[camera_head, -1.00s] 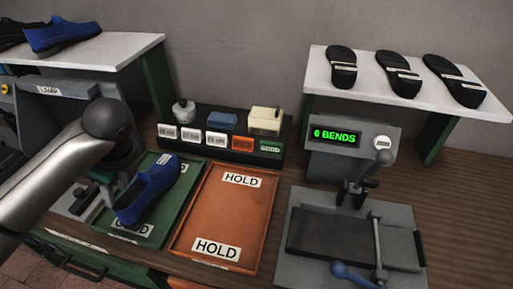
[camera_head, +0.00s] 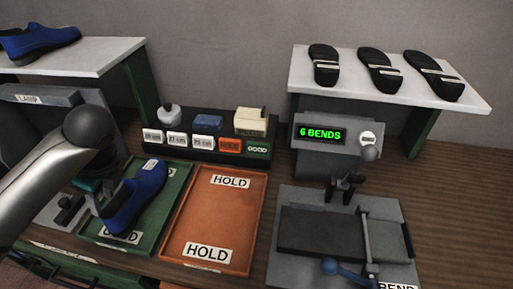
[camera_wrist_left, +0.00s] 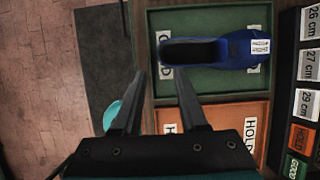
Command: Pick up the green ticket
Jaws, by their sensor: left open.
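The green ticket (camera_head: 257,149), marked GOOD, stands at the right end of the black rack's front row, beside the orange ticket (camera_head: 230,145). In the left wrist view the green ticket (camera_wrist_left: 296,168) is at the lower right corner. My left gripper (camera_wrist_left: 161,78) is open and empty, its two dark fingers pointing toward the green tray with the blue shoe. In the head view my left gripper (camera_head: 97,190) is partly hidden by my arm, left of the shoe and well away from the ticket. My right gripper is not in view.
A blue shoe (camera_head: 137,198) lies in the green tray (camera_head: 172,188). The orange HOLD tray (camera_head: 215,215) is empty. White size tickets (camera_head: 178,139) stand left of the orange ticket.

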